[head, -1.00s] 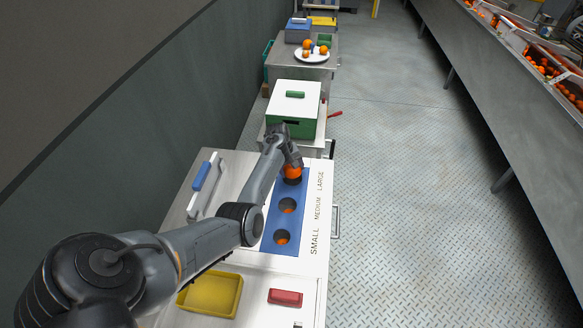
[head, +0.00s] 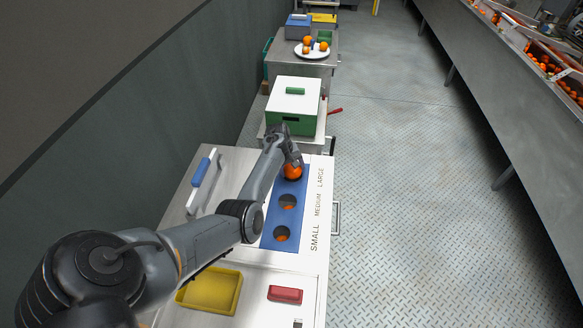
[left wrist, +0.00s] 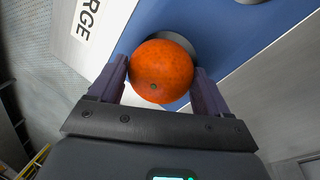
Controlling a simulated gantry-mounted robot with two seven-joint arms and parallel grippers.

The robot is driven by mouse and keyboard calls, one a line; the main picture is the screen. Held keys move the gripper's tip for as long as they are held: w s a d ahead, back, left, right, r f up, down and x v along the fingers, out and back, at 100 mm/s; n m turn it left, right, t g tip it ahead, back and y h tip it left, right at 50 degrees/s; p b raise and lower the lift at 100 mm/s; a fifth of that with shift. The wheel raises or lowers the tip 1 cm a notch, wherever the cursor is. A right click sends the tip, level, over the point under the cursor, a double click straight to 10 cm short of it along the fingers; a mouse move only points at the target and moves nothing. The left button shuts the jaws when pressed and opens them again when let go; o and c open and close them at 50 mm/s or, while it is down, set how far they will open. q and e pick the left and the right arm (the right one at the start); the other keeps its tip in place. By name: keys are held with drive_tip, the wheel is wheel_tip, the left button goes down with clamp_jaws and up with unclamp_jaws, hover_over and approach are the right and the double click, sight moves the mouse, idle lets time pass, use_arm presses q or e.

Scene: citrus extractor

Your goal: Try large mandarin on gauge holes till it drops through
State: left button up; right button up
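The large mandarin (head: 292,173) is at the LARGE hole of the blue gauge plate (head: 273,219), and it covers most of that hole. My left gripper (left wrist: 161,78) has one finger on each side of the mandarin (left wrist: 161,66), and both appear to touch it. In the left wrist view a dark part of the hole's rim (left wrist: 188,44) shows past the fruit. How deep the mandarin sits in the hole is unclear. Orange shows inside the MEDIUM hole (head: 287,202) and the SMALL hole (head: 282,234). My right gripper is out of view.
A yellow tray (head: 210,291) and a red block (head: 285,294) are at the near end of the bench. A blue-handled tool (head: 201,173) lies left of the gauge. Beyond stand a white-lidded green box (head: 293,105) and a plate of oranges (head: 312,52). The floor on the right is clear.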

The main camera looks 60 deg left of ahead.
use_arm(q)
drive_tip(key=o, duration=0.3)
drive_tip(key=shift+o, duration=0.2)
drive_tip(key=p+v, duration=0.1)
drive_tip(key=v, duration=0.8)
drive_tip(key=shift+r, duration=0.2)
drive_tip(key=shift+s+r+p, duration=0.15)
drive_tip(key=shift+r+p, duration=0.15)
drive_tip(key=shift+r, duration=0.4)
